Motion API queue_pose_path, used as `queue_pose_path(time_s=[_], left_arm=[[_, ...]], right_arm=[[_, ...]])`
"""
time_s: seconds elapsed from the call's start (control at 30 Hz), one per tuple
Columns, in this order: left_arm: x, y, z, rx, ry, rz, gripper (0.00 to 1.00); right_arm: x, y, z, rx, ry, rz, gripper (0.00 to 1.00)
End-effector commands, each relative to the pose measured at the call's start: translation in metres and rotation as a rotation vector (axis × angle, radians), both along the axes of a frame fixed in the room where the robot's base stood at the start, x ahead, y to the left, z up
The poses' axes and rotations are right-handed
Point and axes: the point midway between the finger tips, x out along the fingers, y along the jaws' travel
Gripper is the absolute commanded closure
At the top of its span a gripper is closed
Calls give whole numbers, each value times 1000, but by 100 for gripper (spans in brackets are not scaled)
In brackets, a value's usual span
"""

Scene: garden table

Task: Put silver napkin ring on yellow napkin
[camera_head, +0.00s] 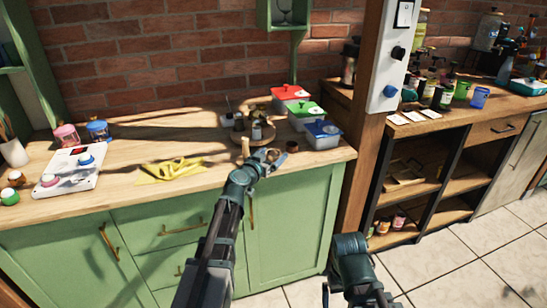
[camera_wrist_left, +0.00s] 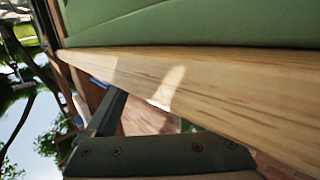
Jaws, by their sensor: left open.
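The yellow napkin (camera_head: 172,170) lies crumpled on the wooden counter, left of my left gripper. My left gripper (camera_head: 262,162) is open near the counter's front edge, and I cannot tell whether it touches the counter. I cannot clearly make out a silver napkin ring. A small dark brownish round thing (camera_head: 292,146) stands just right of the gripper. In the left wrist view the counter's wooden edge (camera_wrist_left: 200,90) crosses the picture, with a dark part of my gripper below it; no napkin or ring shows there. Part of my right arm shows at the bottom, but not its gripper.
A round wooden board (camera_head: 232,137) with small containers stands behind the gripper. A white panel (camera_head: 70,171) with jars lies left. A wooden post (camera_head: 360,150) bounds the counter's right end.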

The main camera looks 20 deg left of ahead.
Motion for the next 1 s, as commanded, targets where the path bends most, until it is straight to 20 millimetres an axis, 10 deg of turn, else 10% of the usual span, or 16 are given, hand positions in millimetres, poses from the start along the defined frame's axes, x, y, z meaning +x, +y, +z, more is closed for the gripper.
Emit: queue_pose_path(time_s=[0.3,0.77,1.0], left_arm=[[10,-2,-2,0,0,0,11],[10,-2,-2,0,0,0,94],[10,-2,-1,0,0,0,98]], right_arm=[[0,0,-2,0,0,0,0],[0,0,-2,0,0,0,0],[0,0,-1,0,0,0,0]])
